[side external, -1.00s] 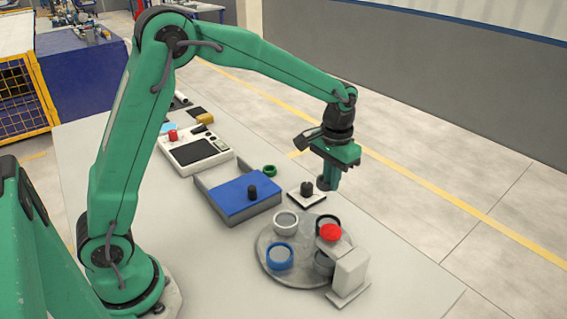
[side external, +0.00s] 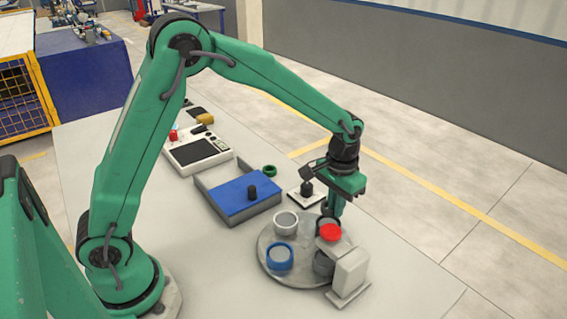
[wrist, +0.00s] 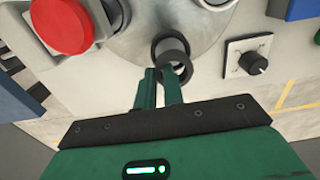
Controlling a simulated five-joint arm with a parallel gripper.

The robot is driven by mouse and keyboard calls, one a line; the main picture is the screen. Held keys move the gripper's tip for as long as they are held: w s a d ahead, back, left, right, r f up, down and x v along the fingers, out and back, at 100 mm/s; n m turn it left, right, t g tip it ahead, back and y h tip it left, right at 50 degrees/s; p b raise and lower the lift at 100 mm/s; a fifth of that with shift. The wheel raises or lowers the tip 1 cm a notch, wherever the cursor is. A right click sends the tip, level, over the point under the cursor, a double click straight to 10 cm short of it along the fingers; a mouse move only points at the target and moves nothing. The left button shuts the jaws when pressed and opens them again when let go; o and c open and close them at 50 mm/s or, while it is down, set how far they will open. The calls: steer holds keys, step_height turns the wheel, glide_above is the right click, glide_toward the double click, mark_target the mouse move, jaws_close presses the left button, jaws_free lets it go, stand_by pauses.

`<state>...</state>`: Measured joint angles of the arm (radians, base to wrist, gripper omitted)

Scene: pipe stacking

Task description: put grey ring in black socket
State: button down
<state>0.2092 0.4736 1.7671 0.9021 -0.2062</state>
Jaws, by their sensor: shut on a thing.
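My gripper (side external: 335,206) is shut on a dark grey ring (wrist: 180,69), held at its fingertips. In the wrist view the fingertips (wrist: 160,78) grip the ring's near edge. The black socket (side external: 321,223) stands on the far side of a round grey turntable (side external: 297,282). The ring is low, at the socket; in the wrist view the socket (wrist: 168,47) shows just beyond it and partly overlapped. I cannot tell whether the ring touches or has entered it. The fingers and the red disc hide part of the socket in the side view.
A red disc (side external: 330,232) on a pale post (side external: 349,271) stands close to the socket. White (side external: 286,223), blue (side external: 280,257) and grey (side external: 323,263) sockets share the turntable. A knob plate (side external: 306,194) and blue-floored tray (side external: 236,193) lie to the left.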

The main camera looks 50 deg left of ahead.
mark_target(333, 221)
steer(key=shift+f, duration=0.3)
steer(key=shift+f, duration=1.75)
steer(key=shift+f, duration=0.45)
steer(key=shift+f, duration=0.3)
steer(key=c, duration=1.5)
jaws_free()
steer(key=shift+s, duration=0.1)
steer(key=shift+d, duration=0.1)
step_height(333, 221, up, 13)
steer(key=shift+r, duration=0.3)
